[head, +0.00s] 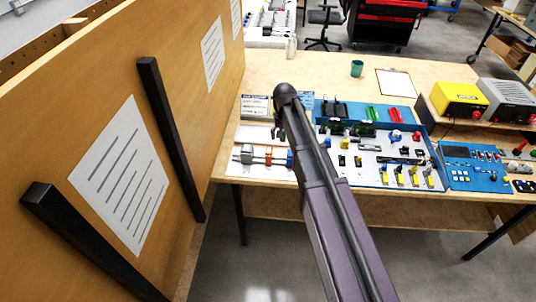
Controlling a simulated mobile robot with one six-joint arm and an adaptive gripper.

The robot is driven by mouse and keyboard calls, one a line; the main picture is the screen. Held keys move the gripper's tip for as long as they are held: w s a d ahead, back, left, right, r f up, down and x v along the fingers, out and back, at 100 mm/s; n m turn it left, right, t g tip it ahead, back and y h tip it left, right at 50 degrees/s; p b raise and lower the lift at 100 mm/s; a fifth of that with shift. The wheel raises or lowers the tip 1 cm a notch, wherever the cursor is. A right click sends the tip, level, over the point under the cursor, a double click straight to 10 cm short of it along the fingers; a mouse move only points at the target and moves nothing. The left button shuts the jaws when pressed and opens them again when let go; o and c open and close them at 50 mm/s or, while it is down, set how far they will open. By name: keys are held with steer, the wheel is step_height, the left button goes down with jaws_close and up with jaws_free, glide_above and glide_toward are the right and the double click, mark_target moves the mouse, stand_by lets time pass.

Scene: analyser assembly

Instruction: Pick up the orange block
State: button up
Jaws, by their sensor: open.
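The orange block (268,158) is a small piece at the left front of the workbench in the head view. It sits in a row with grey rod-like parts (247,154) on its left and a blue piece (289,158) close on its right. I cannot tell whether these parts are joined. My arm rises from the bottom of the view to a dark joint just above and right of the block.
The workbench (330,75) holds a blue tray (437,180) of small parts, a blue panel (462,180), a yellow power unit (460,98) and a green cup (357,68). A tall wooden board (190,100) stands at left.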

glide_above(269, 149)
steer(key=shift+s+a+r, duration=0.1)
steer(key=shift+s+r, duration=0.05)
steer(key=shift+s, duration=0.05)
step_height(269, 149, down, 9)
steer(key=b, duration=0.8)
steer(key=shift+r, duration=0.2)
steer(key=shift+f+b, duration=0.1)
steer(key=shift+b, duration=0.25)
stand_by(0.3)
steer(key=shift+f+b, duration=2.5)
jaws_close()
